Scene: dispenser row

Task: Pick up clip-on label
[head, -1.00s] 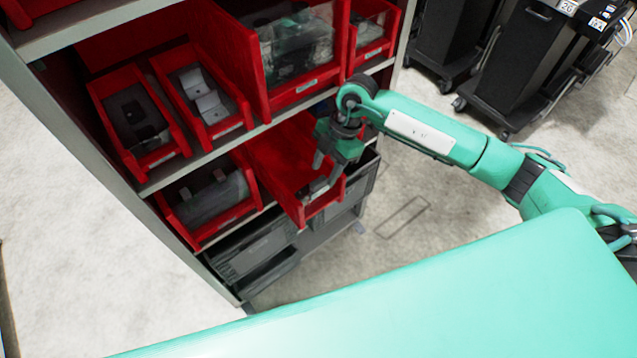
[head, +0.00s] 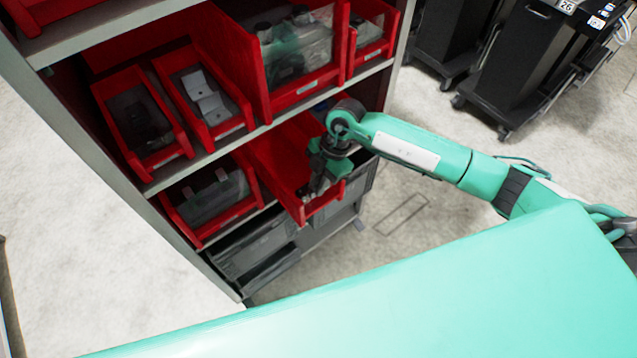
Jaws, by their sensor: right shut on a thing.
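My right gripper (head: 308,190) reaches down into a red bin (head: 275,158) on the lower shelf level, close to the bin's front end. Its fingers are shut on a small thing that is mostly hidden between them. The view is too small and dark there to make out its shape, so I cannot tell by sight that it is the clip-on label. The fingers are still inside the bin's walls. My left gripper is not in view.
The shelf rack (head: 262,131) holds several red bins; a large one (head: 300,80) with clear bags sits above my arm. A red bin (head: 215,205) stands left of the gripper. Grey crates (head: 255,245) are below. Black carts (head: 520,65) stand at the back right. Floor between is clear.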

